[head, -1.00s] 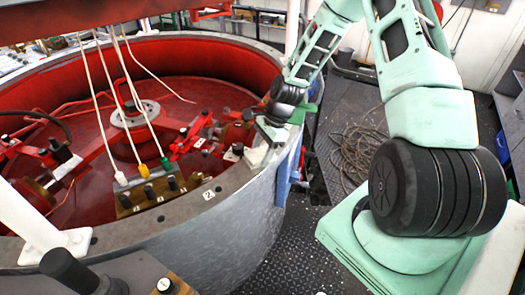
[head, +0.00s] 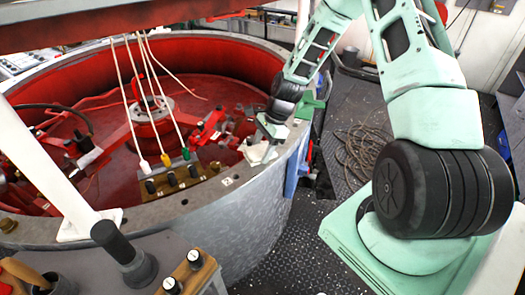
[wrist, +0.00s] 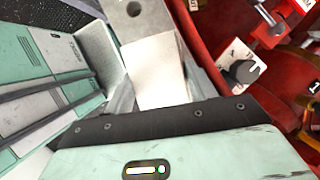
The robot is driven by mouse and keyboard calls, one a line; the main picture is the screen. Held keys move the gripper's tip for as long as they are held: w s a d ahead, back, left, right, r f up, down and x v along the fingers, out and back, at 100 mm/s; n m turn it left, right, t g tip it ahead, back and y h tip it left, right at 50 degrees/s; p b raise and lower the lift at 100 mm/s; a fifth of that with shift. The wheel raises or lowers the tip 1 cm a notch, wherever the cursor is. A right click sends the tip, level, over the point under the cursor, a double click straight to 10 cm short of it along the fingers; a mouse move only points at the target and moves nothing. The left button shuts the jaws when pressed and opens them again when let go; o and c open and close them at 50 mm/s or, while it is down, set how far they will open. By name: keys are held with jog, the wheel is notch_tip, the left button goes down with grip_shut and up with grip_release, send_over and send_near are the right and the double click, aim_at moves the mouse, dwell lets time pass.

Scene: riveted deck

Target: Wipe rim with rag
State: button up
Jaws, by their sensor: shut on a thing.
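The rim (head: 228,196) is the grey flat top edge of a large round vat with a red inside. My gripper (head: 268,140) is at the right part of the rim in the head view, low over its top. It is shut on a pale rag (head: 259,153), which lies at the rim's surface. In the wrist view the white rag (wrist: 158,82) sits between the fingers, with the grey rim (wrist: 141,18) beyond it. Whether the rag presses on the rim is hard to tell.
A block with knobs and cables (head: 172,182) sits inside the rim, left of my gripper. A white post (head: 45,160) and a control box with knobs (head: 180,275) stand at the front left. A coiled rope (head: 362,155) lies on the deck at right.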

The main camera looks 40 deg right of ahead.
jog(key=shift+r+p, duration=2.05)
jog(key=shift+r, duration=0.6)
